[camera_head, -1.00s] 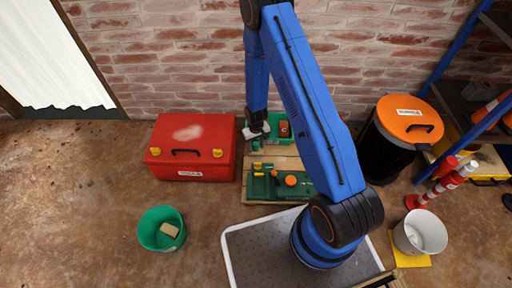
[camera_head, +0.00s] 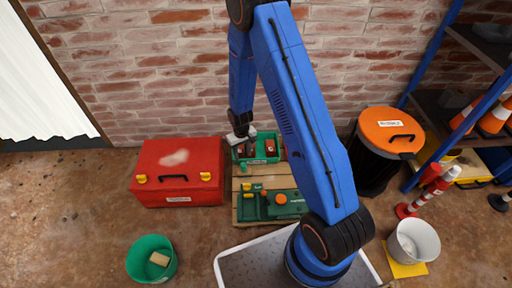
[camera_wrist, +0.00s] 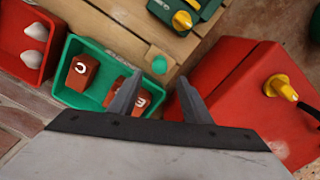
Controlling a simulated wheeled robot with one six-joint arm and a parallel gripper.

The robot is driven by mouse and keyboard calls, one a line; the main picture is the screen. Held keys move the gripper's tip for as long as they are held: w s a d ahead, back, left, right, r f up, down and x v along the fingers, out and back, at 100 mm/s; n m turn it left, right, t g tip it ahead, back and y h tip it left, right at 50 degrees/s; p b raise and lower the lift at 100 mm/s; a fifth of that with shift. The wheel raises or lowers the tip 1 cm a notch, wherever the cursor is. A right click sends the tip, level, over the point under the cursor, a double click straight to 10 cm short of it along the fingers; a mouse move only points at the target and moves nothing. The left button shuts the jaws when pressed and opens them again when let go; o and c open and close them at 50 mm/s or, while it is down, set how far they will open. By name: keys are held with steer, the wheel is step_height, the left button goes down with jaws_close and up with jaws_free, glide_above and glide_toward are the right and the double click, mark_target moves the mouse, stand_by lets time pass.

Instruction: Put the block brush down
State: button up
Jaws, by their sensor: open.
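A green bin (camera_head: 276,157) stands on a wooden pallet against the brick wall; it also shows in the wrist view (camera_wrist: 98,61). Two red-brown blocks with white marks lie in it: one (camera_wrist: 82,72) towards the left, the other (camera_wrist: 142,101) partly hidden by my left finger. Either could be the block brush; I cannot tell which. My gripper (camera_head: 240,138) is low over the bin's left part. In the wrist view my gripper (camera_wrist: 160,85) has its fingers apart, with nothing held between them. One finger overlaps the second block; whether they touch is unclear.
A red toolbox (camera_head: 180,190) stands close left of the pallet (camera_head: 240,217). A green tool case (camera_head: 275,205) lies on the pallet's front. A red bin (camera_wrist: 12,50) holds pale pieces. A green bucket (camera_head: 150,270) and black drum (camera_head: 375,165) stand on the floor.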

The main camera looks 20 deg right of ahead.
steer(key=s+d+r+t, duration=0.1)
steer(key=s+r, duration=0.2)
steer(key=r, duration=0.8)
steer(key=s+d+r, duration=0.2)
steer(key=r, duration=0.9)
steer(key=s+d+r+t, duration=0.1)
steer(key=s+r, duration=0.2)
steer(key=r, duration=0.8)
steer(key=s+d+r+t, duration=0.1)
steer(key=s+r, duration=0.7)
steer(key=s, duration=0.4)
steer(key=s+d+r+m+t, duration=0.1)
steer(key=s+d+r, duration=0.1)
steer(key=s+r, duration=0.6)
steer(key=s, duration=0.5)
steer(key=shift+s+m+t, duration=0.15)
steer(key=shift+m+t, duration=0.15)
steer(key=shift+t, duration=0.1)
steer(key=shift+o, duration=0.5)
